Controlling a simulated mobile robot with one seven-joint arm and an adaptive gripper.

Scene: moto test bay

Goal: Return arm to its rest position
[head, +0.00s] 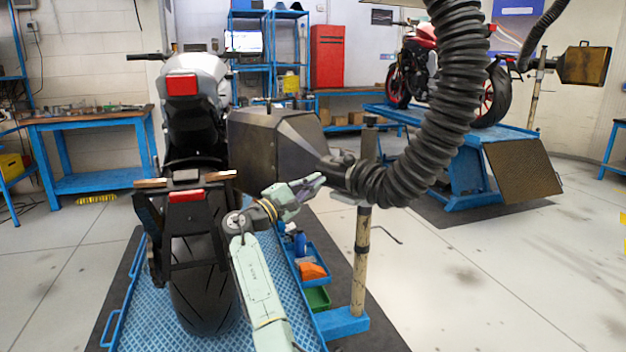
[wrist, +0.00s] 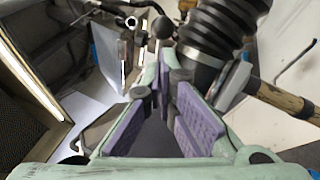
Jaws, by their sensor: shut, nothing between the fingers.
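My arm reaches up from the bottom of the head view, beside the rear of the near motorcycle (head: 196,105). My gripper (head: 318,181) points to the right, close to the collar where the black exhaust hose (head: 440,110) meets the dark metal exhaust hood (head: 265,145). I cannot tell whether it touches the collar. In the wrist view the purple-padded fingers of my gripper (wrist: 160,80) come together at the tips with nothing between them. A round dark knob (wrist: 163,27) shows just beyond the tips. The ribbed hose (wrist: 220,30) is to their right.
An upright stand post (head: 361,250) is right of my arm. Coloured bins (head: 313,271) sit beside the blue motorcycle lift (head: 130,305). A workbench (head: 85,118) is at the left. A red motorcycle (head: 420,65) stands on another lift behind. The floor at the right is clear.

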